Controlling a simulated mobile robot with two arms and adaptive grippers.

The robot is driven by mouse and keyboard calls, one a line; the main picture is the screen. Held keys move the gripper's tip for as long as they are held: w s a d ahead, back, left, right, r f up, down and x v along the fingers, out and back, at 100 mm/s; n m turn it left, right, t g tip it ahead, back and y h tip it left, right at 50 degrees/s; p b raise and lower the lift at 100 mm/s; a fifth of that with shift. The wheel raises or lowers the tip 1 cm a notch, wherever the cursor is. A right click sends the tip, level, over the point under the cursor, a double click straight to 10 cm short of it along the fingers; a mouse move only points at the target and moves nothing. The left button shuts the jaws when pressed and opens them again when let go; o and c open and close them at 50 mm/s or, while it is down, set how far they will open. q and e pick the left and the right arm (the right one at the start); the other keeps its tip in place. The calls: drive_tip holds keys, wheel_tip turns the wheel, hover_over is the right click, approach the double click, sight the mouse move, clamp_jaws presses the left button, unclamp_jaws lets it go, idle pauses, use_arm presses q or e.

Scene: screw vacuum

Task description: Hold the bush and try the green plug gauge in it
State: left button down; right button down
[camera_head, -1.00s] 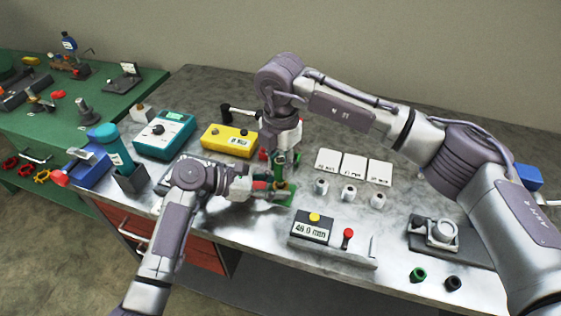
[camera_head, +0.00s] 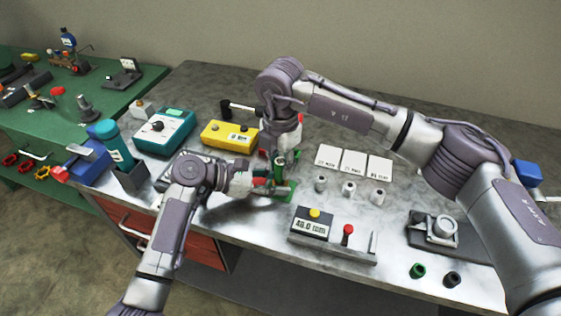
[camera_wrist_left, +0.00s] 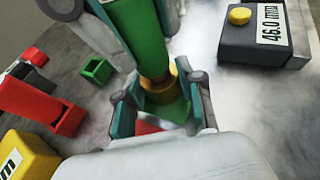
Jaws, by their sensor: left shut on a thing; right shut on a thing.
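The brass-coloured bush (camera_wrist_left: 160,92) sits between the fingers of my left gripper (camera_wrist_left: 163,105), which is shut on it. In the head view my left gripper (camera_head: 262,186) comes in from the left, low over the bench. The green plug gauge (camera_wrist_left: 138,35) stands above the bush, its lower end meeting the bush's top; how deep it goes I cannot tell. In the head view the gauge (camera_head: 279,168) hangs upright below my right gripper (camera_head: 281,152), which is shut on it. The bush is mostly hidden in the head view.
A green pad (camera_head: 287,189) lies under the work. A yellow box (camera_head: 228,136), a teal tester (camera_head: 164,132) and several white cards stand behind. A grey 46.0 mm display box (camera_head: 311,224) is in front. Small grey cylinders (camera_head: 348,190) stand to the right.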

drive_tip(key=shift+f, duration=0.35)
drive_tip(key=shift+r, duration=0.2)
idle(0.9)
drive_tip(key=shift+r, duration=2.85)
use_arm(q)
drive_tip(key=c, duration=0.6)
unclamp_jaws()
drive_tip(key=shift+c, duration=0.2)
